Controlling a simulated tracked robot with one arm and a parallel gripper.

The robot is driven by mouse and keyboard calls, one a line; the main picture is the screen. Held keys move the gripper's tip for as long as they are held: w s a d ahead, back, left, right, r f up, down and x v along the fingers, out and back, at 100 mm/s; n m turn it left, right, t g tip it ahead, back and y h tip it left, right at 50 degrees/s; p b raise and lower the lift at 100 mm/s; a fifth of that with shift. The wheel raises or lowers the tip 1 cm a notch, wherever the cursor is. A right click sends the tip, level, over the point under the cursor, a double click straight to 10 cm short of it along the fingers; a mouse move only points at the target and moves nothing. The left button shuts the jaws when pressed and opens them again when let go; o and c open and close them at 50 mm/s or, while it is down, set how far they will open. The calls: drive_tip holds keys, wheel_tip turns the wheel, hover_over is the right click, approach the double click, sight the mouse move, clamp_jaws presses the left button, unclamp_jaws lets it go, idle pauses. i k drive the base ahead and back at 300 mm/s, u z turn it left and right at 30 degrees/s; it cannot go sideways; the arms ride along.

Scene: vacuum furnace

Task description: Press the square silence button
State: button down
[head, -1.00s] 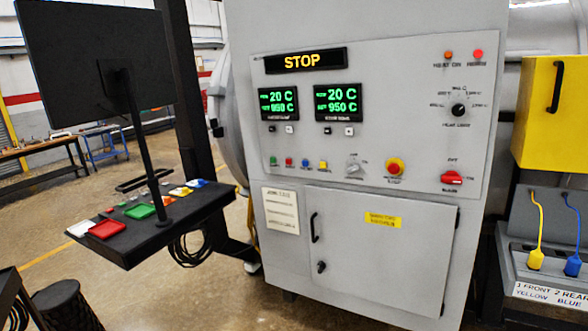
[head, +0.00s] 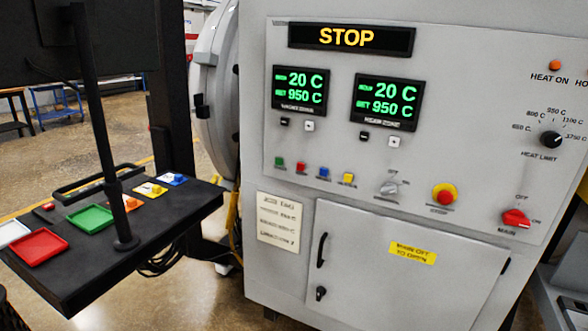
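The grey furnace control panel (head: 460,185) faces me and fills the right of the head view. My gripper is not in view, and nothing touches the buttons.
A black console shelf (head: 150,225) with coloured square pads and a monitor post (head: 105,150) stands at left. A rotary knob (head: 390,188), a red-yellow emergency button (head: 445,196) and a red main switch (head: 516,218) lie right of the row. Below is a cabinet door (head: 400,285).

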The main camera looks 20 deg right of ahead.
sight(348, 178)
drive_tip(key=z, duration=0.35)
drive_tip(key=i, duration=1.3)
drive_tip(key=z, duration=0.9)
